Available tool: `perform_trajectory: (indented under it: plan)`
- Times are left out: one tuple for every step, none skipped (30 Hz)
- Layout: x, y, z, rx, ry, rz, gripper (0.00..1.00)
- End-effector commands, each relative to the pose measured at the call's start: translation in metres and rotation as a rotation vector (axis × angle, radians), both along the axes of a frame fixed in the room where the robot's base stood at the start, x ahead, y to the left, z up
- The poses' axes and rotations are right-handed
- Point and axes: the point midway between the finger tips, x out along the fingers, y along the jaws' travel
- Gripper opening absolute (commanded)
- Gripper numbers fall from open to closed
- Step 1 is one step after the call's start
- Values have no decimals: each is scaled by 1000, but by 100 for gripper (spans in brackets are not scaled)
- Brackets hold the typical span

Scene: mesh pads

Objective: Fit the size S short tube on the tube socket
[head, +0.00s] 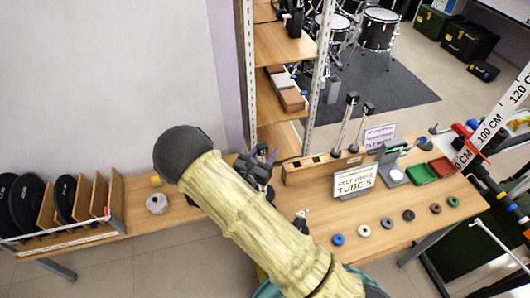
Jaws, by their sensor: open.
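My gripper (257,165) is dark and hangs over the table at the left end of a long wooden block. Its jaws are open, and I see nothing between them. The wooden block (322,167) carries upright dark-topped rods; I cannot tell whether it is the tube socket. A white sign (354,182) in front of it reads "TUBE S" on its lower line. I cannot pick out the size S short tube for certain. My pale-sleeved arm covers the middle of the table and may hide it. A small dark item (301,219) stands just right of my arm.
Along the front edge lie several small rings, including a blue one (337,240), a brown one (435,208) and a green one (453,201). Green (420,174) and red (443,167) trays sit at the right. A disc rack (84,203) stands left. A shelf (281,47) rises behind.

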Motion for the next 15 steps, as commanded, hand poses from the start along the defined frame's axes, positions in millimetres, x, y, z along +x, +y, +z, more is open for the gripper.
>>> perform_trajectory:
  plan:
    - [-1, 1, 0, 0, 0, 1, 42]
    - [-1, 1, 0, 0, 0, 1, 42]
    - [-2, 2, -1, 0, 0, 1, 42]
    - [-4, 3, -1, 0, 1, 2, 42]
    - [-6, 4, -1, 0, 1, 2, 42]
    - [-9, 6, -2, 0, 1, 3, 42]
    - [-12, 8, -2, 0, 1, 3, 42]
    - [-16, 10, -2, 0, 1, 3, 42]
    - [-21, 13, -2, 0, 1, 4, 42]
    - [-26, 16, -2, 0, 0, 5, 42]
    - [-31, 18, -2, 0, 0, 5, 42]
    - [-37, 22, -3, 0, 1, 5, 42]
    - [-43, 25, -3, 0, 1, 5, 42]
    - [-48, 28, -3, 0, 1, 5, 42]
    - [-55, 32, -3, 0, 1, 5, 42]
